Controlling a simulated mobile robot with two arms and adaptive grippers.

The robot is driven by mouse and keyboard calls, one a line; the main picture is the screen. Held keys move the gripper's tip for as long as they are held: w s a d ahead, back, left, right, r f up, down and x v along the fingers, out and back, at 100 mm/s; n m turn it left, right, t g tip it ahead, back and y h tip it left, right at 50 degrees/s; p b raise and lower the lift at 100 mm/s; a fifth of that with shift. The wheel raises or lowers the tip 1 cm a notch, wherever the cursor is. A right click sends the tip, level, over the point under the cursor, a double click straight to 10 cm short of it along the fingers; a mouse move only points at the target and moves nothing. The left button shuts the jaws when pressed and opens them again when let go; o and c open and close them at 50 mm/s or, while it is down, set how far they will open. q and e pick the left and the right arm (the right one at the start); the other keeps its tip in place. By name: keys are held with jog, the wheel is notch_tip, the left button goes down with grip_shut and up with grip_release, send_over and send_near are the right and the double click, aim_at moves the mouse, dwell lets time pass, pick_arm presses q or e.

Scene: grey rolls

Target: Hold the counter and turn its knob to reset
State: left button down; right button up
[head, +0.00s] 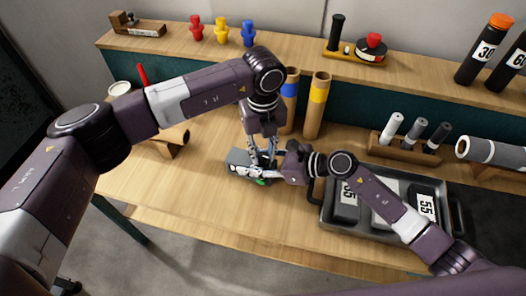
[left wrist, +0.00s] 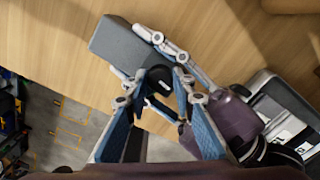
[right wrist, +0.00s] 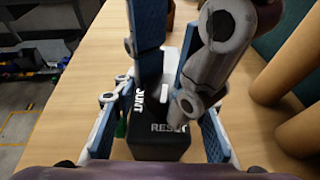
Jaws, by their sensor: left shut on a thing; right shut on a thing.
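The counter (head: 239,160) is a grey box with a dark labelled end, low over the table's middle. Its dark face (right wrist: 158,145) shows RESET and part of another word in the right wrist view. My left gripper (head: 263,164) comes down from above. In the left wrist view its fingers (left wrist: 162,78) are closed around a dark part at the counter's end, seemingly the knob, which is mostly hidden. My right gripper (head: 266,173) reaches in from the right, its fingers shut along the counter's sides; they also show in the right wrist view (right wrist: 150,92). A small green part shows beside them.
A rack of markers (head: 408,146) is at the right. The table (head: 180,200) is clear at front left.

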aim_at(263, 156)
dwell(0.4)
pick_arm(q)
jog(key=c, duration=1.6)
grip_release()
jog(key=shift+r, duration=0.1)
jog(key=shift+r, duration=3.95)
pick_arm(e)
jog(key=o, duration=1.5)
